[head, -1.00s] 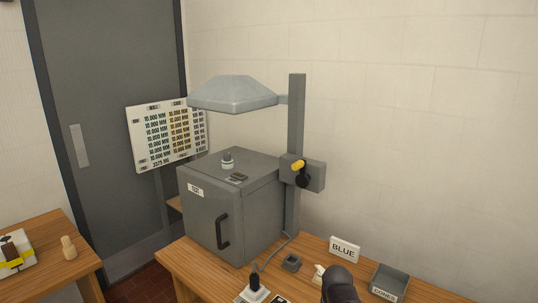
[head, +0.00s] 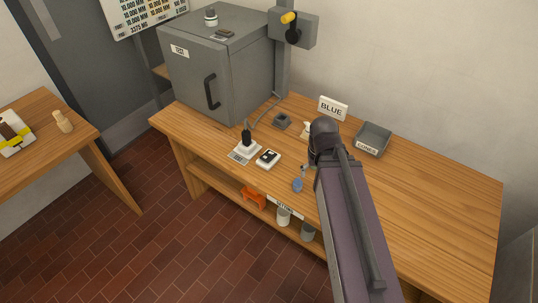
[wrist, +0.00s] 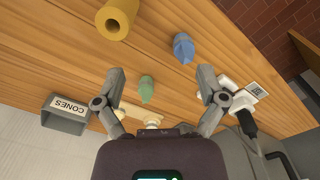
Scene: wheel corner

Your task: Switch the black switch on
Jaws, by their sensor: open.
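A small white box with a black switch (head: 268,157) on top lies on the bench right of a white socket (head: 245,150) with a black plug in it. Whether the switch is on or off is too small to tell. My gripper (wrist: 160,77) is open and empty in the wrist view, its two fingers spread above the bench. In the head view my arm mostly hides it, to the right of the white box. In the wrist view the socket (wrist: 241,100) shows beyond the right finger, which partly hides the white pieces there.
A grey kiln (head: 215,75) stands at the bench's back left. A green cone (wrist: 146,88), a blue cone (wrist: 183,47) and a yellow cylinder (wrist: 116,18) are near my gripper. A CONES tray (head: 372,140) and BLUE sign (head: 333,107) stand behind. The bench's right is clear.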

